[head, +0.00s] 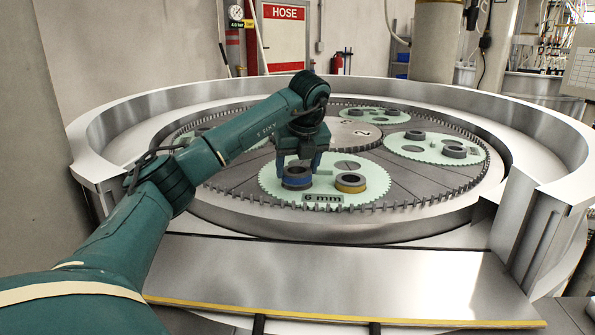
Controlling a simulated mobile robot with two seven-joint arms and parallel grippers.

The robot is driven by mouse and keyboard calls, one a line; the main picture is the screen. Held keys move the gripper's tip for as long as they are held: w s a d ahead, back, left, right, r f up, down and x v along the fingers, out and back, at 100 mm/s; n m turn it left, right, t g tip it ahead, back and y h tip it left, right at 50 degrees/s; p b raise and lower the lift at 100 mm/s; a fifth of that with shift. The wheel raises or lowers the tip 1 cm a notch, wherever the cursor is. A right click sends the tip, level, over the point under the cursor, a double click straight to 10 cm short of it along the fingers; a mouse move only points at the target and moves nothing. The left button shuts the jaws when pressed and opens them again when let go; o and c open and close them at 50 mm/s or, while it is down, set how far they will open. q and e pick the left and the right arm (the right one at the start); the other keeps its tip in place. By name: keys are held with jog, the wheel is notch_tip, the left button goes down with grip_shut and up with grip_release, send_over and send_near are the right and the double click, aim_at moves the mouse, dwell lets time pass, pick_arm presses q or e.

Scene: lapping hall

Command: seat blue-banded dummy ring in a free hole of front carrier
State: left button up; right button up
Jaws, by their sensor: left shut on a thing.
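The front carrier (325,194), a pale green toothed disc marked 6 mm, lies on the dark lapping plate nearest me. My left gripper (297,172) points down over its left part and is shut on the blue-banded dummy ring (297,183). The ring is at or just above the carrier; I cannot tell whether it sits in a hole. A yellow-banded ring (350,182) stands on the carrier to the right. An empty dark hole (346,165) shows behind the two rings. My right gripper is not in view.
Other green carriers with dark rings lie behind, one at the right (434,147) and one at the back (374,114). A high metal rim (480,95) surrounds the plate. A flat metal ledge (330,275) with a yellow edge lies clear in front.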

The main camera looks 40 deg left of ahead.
pick_arm(q)
jog(key=shift+f, duration=0.6)
jog(key=shift+f, duration=0.15)
jog(key=o, duration=1.4)
jog(key=shift+c, duration=0.2)
